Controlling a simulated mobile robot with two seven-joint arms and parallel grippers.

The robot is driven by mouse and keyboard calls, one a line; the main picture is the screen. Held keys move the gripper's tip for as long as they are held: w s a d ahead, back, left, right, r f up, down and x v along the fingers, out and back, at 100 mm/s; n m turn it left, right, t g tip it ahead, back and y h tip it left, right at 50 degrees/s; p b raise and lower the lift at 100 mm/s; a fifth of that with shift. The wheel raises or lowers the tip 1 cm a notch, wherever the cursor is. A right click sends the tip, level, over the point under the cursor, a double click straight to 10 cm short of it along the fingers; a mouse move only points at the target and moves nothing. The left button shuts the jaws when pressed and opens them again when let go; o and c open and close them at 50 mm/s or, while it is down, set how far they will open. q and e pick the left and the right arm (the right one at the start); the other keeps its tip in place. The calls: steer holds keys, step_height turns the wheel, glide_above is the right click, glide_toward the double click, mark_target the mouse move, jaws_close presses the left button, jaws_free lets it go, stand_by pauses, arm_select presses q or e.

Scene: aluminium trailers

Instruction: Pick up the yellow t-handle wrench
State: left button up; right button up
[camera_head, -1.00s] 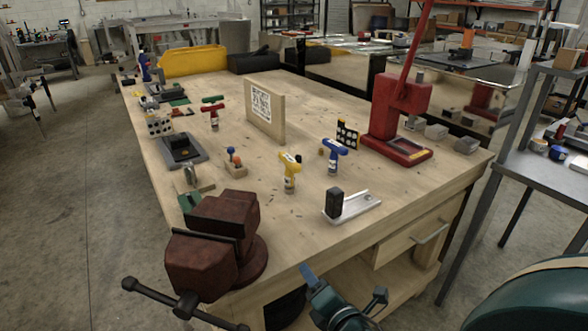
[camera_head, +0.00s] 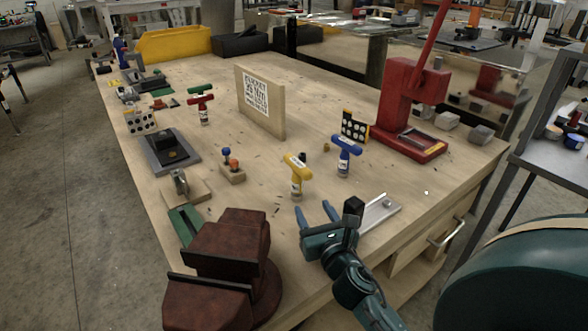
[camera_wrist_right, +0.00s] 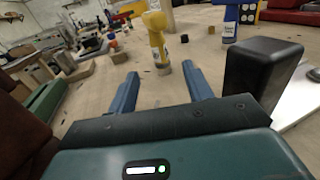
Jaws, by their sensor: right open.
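My right gripper (camera_head: 316,212) is open and empty, low over the bench, a short way in front of the wrench on the near side. Its two blue fingers (camera_wrist_right: 162,88) point toward the wrench and do not touch it. My left gripper is not in view.
A blue t-handle tool (camera_head: 344,155) stands right of the wrench. A black block (camera_head: 353,207) on a metal rail (camera_head: 380,212) is close beside my right gripper. A brown vise (camera_head: 232,250) stands left. A red press (camera_head: 405,115) and a sign board (camera_head: 262,103) stand behind.

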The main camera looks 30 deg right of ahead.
mark_target(299, 185)
steer(key=p+x, duration=0.1)
steer(key=x, duration=1)
steer(key=shift+w+r, duration=0.1)
steer(key=shift+w, duration=0.25)
steer(key=shift+c, duration=0.3)
jaws_close()
